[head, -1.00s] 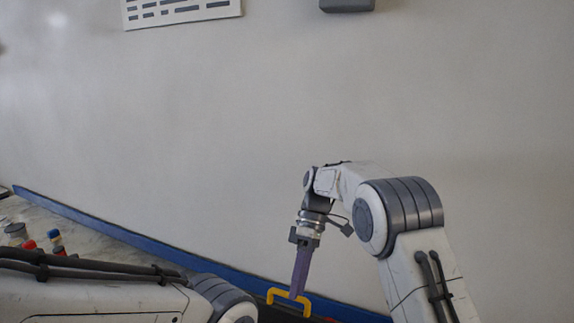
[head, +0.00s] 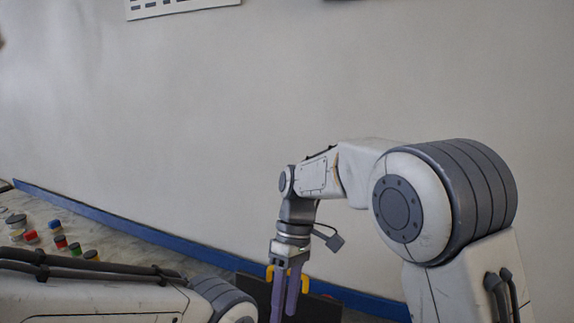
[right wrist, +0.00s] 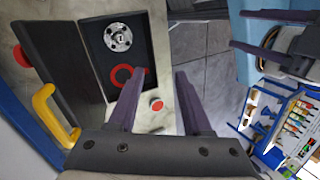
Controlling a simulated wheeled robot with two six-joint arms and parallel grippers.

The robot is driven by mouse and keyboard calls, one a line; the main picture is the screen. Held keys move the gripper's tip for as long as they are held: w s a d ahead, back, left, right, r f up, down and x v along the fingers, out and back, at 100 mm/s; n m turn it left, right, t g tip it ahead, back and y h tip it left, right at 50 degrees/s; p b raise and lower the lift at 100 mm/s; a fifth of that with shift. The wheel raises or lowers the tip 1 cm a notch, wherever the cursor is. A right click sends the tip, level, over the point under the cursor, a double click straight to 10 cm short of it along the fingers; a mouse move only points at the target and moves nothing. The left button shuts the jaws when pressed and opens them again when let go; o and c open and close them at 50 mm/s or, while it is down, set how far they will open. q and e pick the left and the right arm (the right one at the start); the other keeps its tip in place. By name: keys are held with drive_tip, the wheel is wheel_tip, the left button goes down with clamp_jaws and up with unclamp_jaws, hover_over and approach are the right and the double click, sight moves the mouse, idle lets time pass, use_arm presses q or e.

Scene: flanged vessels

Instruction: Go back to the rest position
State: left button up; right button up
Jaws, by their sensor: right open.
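My right gripper (head: 285,298) hangs fingers down in the head view, at a dark case (head: 254,291) with a yellow handle (head: 270,272). Inside are a round metal flange (right wrist: 118,37) and a red ring (right wrist: 114,76), partly behind a finger. My left gripper (right wrist: 248,29) shows at the wrist view's upper right, its fingers apart. The head view shows only its arm.
Several small coloured jars (head: 60,242) stand on the marbled table at the left of the head view. A blue strip (head: 150,233) runs along the plain wall. The wrist view shows a red round thing (right wrist: 157,105) by the case and a blue-and-white rack (right wrist: 290,125).

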use_arm(q)
wheel_tip(320, 180, down, 9)
drive_tip(key=b, duration=0.8)
use_arm(e)
drive_tip(key=s+d+f+m+t, duration=0.2)
drive_tip(key=s+f, duration=0.4)
drive_tip(key=s, duration=0.3)
drive_tip(key=s+d+f+m+t, duration=0.2)
drive_tip(key=s+f, duration=0.3)
drive_tip(key=s, duration=0.4)
drive_tip(key=shift+s+d+f+t+h, duration=0.3)
drive_tip(key=shift+d+f+t, duration=0.1)
drive_tip(key=shift+d, duration=0.2)
use_arm(q)
drive_tip(key=shift+r, duration=0.1)
use_arm(e)
drive_tip(key=shift+w+a, duration=0.1)
